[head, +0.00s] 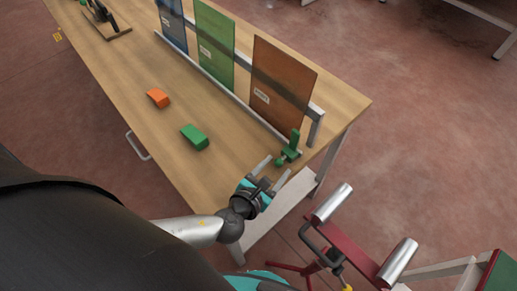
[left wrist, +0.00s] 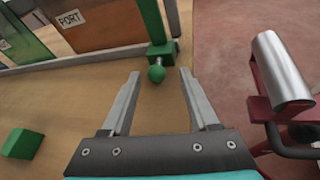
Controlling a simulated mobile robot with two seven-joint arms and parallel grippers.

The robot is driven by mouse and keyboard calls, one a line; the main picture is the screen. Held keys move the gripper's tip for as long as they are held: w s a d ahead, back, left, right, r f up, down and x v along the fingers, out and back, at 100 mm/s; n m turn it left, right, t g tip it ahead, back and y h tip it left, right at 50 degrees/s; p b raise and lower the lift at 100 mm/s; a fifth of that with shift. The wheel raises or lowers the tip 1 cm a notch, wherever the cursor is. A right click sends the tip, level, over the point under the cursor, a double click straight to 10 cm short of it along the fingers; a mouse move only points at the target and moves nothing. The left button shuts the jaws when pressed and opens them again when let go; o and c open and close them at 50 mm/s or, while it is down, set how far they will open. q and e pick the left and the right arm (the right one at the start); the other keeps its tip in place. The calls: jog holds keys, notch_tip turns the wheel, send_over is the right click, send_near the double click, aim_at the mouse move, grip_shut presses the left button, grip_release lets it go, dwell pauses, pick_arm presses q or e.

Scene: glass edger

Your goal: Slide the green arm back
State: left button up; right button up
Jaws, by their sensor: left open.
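The green arm (head: 293,144) stands upright on a small green base near the right end of the wooden table, by the end of the rack rail. A green ball knob sits at its foot on the side toward me; the knob (left wrist: 157,73) also shows in the left wrist view. My left gripper (head: 272,169) is open and empty, its fingers pointing at the green arm. In the left wrist view the left gripper (left wrist: 160,80) has the knob between and just beyond its fingertips, with no clear contact. My right gripper is not in view.
Blue, green and orange panels (head: 280,88) stand in the rack behind. A green block (head: 195,136) and an orange block (head: 158,97) lie on the wooden table (head: 130,75). A red roller stand (head: 352,240) is close by at the right, off the table.

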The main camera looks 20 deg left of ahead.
pick_arm(q)
jog(key=p+v, duration=0.1)
jog(key=v, duration=1.3)
jog(key=shift+s, duration=0.1)
